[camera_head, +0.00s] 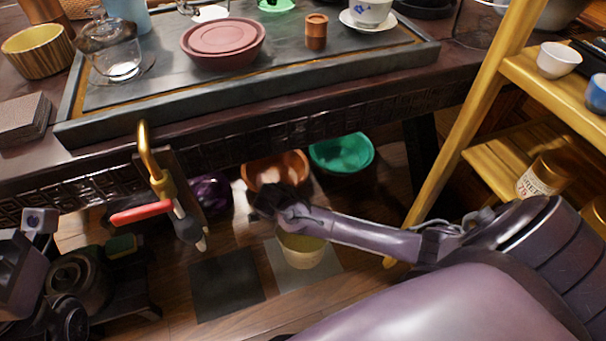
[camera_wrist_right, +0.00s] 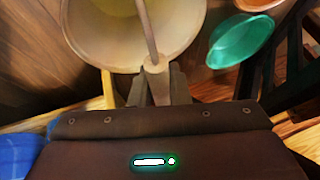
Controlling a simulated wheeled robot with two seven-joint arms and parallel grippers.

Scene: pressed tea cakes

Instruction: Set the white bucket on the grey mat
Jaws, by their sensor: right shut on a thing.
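The white bucket (camera_head: 302,252), cream-looking, hangs below my right gripper (camera_head: 272,204) in the head view. It looks upright, over or on the grey mat (camera_head: 326,264); I cannot tell whether its base touches. In the right wrist view, my right gripper (camera_wrist_right: 157,86) is shut on the bucket's handle (camera_wrist_right: 148,35), and the bucket's wide mouth (camera_wrist_right: 110,30) opens beyond the fingers. The gripper and forearm hide the bucket's upper part in the head view. Part of my left arm shows at the far left edge; its finger state is unclear.
A black mat (camera_head: 226,284) lies left of the grey mat. An orange bucket (camera_head: 262,172) and a green bucket (camera_head: 342,153) stand behind, under the tea table (camera_head: 250,125). A wooden shelf (camera_head: 490,155) is at right; a red-handled thing (camera_head: 140,213) hangs at the table's front.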

